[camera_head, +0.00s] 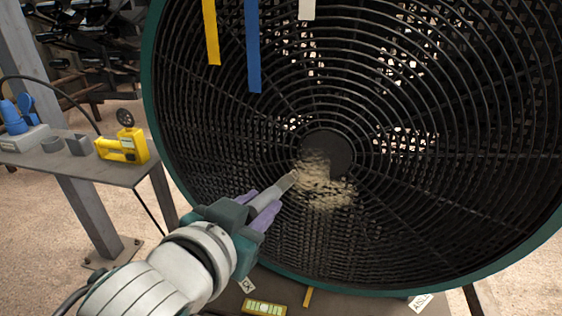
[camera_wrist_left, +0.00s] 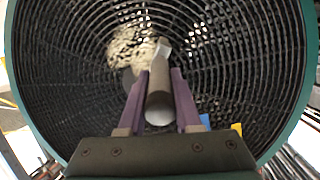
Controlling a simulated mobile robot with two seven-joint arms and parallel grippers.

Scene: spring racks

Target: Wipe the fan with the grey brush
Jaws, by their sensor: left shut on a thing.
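The fan (camera_head: 230,130) is large and round, with a black ring grille and a green rim. It fills most of the head view and also the left wrist view (camera_wrist_left: 70,90). A pale dusty patch (camera_head: 325,190) lies on the grille at and below the dark hub (camera_head: 327,154). My left gripper (camera_head: 264,210), with purple fingers, is shut on the grey brush (camera_head: 270,194). The brush's handle (camera_wrist_left: 159,100) lies between the fingers in the wrist view. Its tip points at the patch's left edge; I cannot tell whether it touches. My right gripper is not in view.
A grey side table (camera_head: 110,170) at left holds a yellow device (camera_head: 122,148), a blue item (camera_head: 14,118) and small grey parts. Yellow, blue and white strips hang before the fan's upper grille. A yellow level (camera_head: 264,307) lies below the fan.

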